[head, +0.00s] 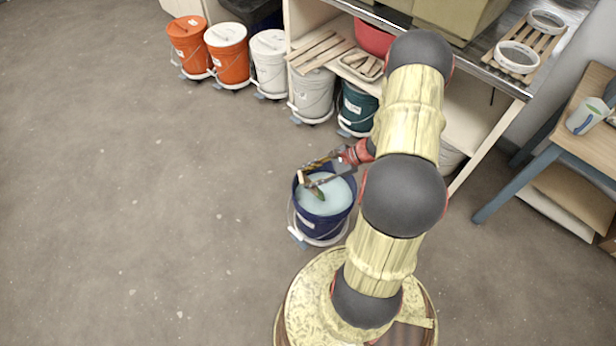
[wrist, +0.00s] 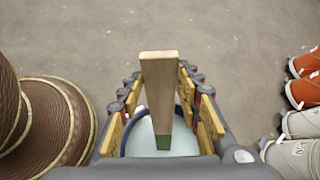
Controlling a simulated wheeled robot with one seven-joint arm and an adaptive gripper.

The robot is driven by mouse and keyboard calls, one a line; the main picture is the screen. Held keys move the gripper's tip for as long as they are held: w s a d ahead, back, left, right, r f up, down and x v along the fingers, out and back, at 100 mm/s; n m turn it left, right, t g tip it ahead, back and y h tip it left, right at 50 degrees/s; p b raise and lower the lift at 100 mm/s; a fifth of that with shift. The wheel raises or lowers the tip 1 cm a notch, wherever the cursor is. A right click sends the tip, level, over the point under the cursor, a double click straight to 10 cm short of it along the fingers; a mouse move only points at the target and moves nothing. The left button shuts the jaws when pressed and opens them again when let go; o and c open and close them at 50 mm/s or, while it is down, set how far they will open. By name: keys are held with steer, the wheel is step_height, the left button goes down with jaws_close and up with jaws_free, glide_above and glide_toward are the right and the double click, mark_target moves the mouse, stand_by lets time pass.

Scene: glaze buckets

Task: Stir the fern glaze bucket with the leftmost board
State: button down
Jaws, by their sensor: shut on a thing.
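A dark blue bucket (head: 322,225) with pale blue-green glaze (head: 325,197) stands open on a wheeled dolly, beside my base. My gripper (head: 316,175) is over the bucket's mouth, shut on a wooden board (head: 307,183). Whether the green end is below the surface is hard to tell. The bucket's label is too small to read.
Several boards (head: 318,50) lie on the shelf at the back. A row of buckets stands before it: orange (head: 189,50), white-lidded orange (head: 230,62), white (head: 270,72), pale grey (head: 312,98) and dark teal (head: 357,110). The floor (head: 130,200) to the left is clear.

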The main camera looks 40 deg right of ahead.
steer(key=shift+w+d+f+b, duration=0.1)
steer(key=shift+d+f+b, duration=0.3)
steer(key=shift+f+b, duration=0.45)
steer(key=shift+w+d+f+b, duration=0.1)
steer(key=shift+d+f+b, duration=0.3)
steer(key=shift+f, duration=0.7)
steer(key=shift+d+f+b, duration=0.4)
steer(key=shift+f+b, duration=0.25)
steer(key=shift+f, duration=0.35)
steer(key=shift+w+d+f, duration=0.1)
steer(key=shift+d+f, duration=0.2)
steer(key=shift+f, duration=0.3)
steer(key=shift+d+f, duration=0.25)
steer(key=shift+f, duration=0.35)
